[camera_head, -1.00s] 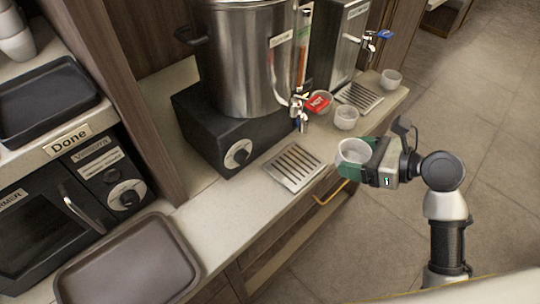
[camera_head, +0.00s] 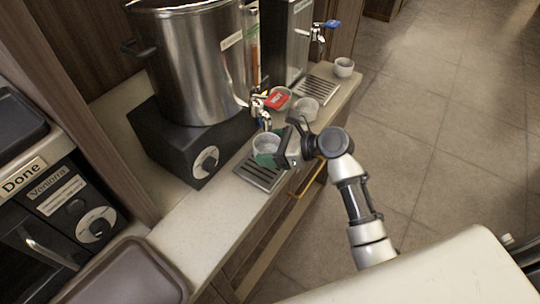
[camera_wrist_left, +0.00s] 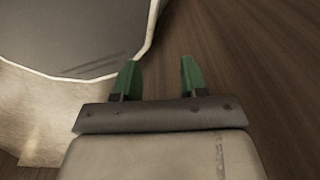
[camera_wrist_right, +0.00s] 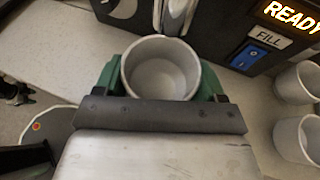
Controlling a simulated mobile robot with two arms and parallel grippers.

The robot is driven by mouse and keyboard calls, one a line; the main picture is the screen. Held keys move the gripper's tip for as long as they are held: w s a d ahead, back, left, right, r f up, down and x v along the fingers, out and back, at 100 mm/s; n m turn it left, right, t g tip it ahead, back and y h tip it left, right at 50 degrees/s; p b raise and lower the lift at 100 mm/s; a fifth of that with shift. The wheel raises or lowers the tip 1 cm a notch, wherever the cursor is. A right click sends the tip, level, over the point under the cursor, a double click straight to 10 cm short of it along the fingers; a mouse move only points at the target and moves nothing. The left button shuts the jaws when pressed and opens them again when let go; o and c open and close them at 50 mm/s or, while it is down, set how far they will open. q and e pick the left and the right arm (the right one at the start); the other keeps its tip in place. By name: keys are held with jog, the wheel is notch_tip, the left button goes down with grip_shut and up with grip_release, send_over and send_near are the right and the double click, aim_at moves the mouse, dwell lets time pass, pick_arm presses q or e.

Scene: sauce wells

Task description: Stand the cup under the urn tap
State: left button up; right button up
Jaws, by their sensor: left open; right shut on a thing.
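The white cup (camera_head: 266,143) is between the green fingers of my right gripper (camera_head: 268,157), which is shut on it. The cup is upright and looks empty in the right wrist view (camera_wrist_right: 160,75). It is over the far end of the slatted drip tray (camera_head: 262,181), close below the tap (camera_head: 262,103) of the steel urn (camera_head: 190,70). I cannot tell whether its base touches the tray. My left gripper (camera_wrist_left: 158,80) is open and empty in the left wrist view; it is not in the head view.
A second dispenser (camera_head: 287,40) with a blue-handled tap (camera_head: 327,25) and another cup (camera_head: 344,67) are farther back. A brown tray (camera_head: 125,275) lies at front left.

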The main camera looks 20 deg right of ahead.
jog(key=shift+f, duration=1.65)
jog(key=shift+s+f, duration=0.1)
jog(key=o, duration=0.9)
jog(key=shift+o, duration=0.2)
jog(key=v, duration=1.2)
jog(key=shift+b, duration=0.3)
